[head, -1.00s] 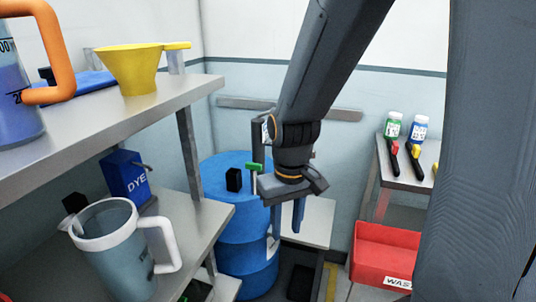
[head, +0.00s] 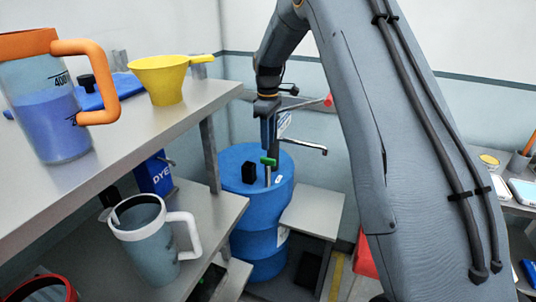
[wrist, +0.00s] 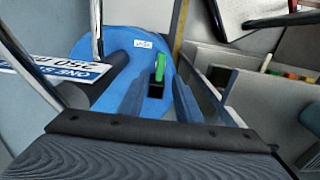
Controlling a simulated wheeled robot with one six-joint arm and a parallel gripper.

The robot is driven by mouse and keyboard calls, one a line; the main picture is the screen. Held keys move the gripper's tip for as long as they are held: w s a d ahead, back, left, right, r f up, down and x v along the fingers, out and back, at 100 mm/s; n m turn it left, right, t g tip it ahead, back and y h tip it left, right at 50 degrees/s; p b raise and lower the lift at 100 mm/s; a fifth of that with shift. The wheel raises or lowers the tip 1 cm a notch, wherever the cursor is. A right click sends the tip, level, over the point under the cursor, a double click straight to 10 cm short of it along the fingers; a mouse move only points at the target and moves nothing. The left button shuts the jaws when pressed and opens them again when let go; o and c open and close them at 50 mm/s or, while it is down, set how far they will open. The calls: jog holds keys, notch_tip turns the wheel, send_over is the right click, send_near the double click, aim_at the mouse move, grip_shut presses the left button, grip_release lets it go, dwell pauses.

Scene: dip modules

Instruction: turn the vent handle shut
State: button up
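The blue drum (head: 243,215) stands on the floor beyond the shelves; its round top also shows in the wrist view (wrist: 117,40). The green vent handle (head: 268,161) sits upright on the drum top. In the wrist view the green handle (wrist: 160,67) rises from a dark base, beside a small white label (wrist: 143,43). My gripper (head: 268,140) points down above the drum. In the wrist view its fingers (wrist: 158,92) are apart, with the handle seen between them beyond the tips. Nothing is held. I cannot tell the exact gap to the handle.
A pump spout (head: 308,146) and a red-tipped lever (head: 328,100) stick out right of my gripper. A black block (head: 249,172) stands on the drum top. A white sign (wrist: 58,68) is close to the left finger. Shelves with a grey jug (head: 150,243) stand left.

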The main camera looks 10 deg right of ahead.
aim_at(268, 158)
jog(key=shift+f+p, duration=1.05)
jog(key=shift+f, duration=2.55)
grip_shut()
